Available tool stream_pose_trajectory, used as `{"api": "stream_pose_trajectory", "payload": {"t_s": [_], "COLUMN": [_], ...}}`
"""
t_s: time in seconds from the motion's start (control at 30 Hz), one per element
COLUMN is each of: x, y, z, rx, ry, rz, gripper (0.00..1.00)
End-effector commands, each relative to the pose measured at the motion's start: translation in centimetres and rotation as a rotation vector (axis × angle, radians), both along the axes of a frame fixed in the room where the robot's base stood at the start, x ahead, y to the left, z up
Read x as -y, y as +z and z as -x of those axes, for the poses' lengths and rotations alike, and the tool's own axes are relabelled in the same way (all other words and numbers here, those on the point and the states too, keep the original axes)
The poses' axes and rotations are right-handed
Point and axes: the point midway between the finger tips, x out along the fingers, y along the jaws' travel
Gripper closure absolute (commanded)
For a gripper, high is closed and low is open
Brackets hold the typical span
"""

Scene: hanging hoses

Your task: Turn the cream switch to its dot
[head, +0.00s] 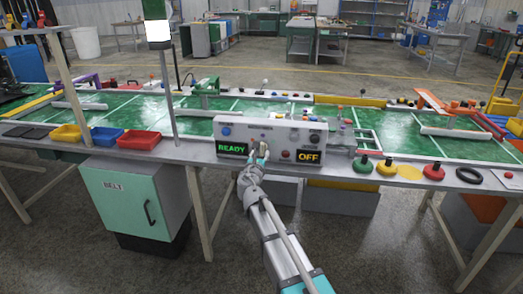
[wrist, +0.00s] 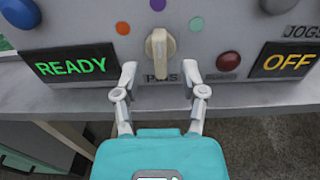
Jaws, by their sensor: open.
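The cream switch (wrist: 160,46) is a knob with an upright bar on the grey control box (head: 230,131). Its narrow lower end reaches down over the "POS" label. An orange dot (wrist: 122,27) is at its upper left, a purple dot (wrist: 158,4) straight above and a green dot (wrist: 196,24) at its upper right. The bar stands in line with the purple dot; which end is the pointer I cannot tell. My gripper (wrist: 161,80) is open and empty, its fingertips just below and either side of the switch. In the head view my gripper (head: 256,160) hides part of the box front.
A green "READY" display (wrist: 75,64) is left of the switch. A dark red button (wrist: 228,62) and an orange "OFF" display (wrist: 287,62) are to its right. Yellow, blue and red trays stand left of the box; colored knobs (head: 387,166) stand on the right.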

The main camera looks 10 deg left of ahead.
Motion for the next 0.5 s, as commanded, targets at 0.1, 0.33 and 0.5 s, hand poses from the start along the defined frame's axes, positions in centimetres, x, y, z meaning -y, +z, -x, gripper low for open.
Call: {"api": "stream_pose_trajectory", "payload": {"t_s": [0.1,0.33,0.5], "x": [-0.2,-0.2,-0.2], "y": [0.0,0.0,0.0], "z": [-1.8,-3.4,-3.6], "rx": [0.0,0.0,0.0], "ry": [-0.001,0.0,0.0], "rz": [0.0,0.0,0.0], "gripper": [0.46,0.46,0.46]}}
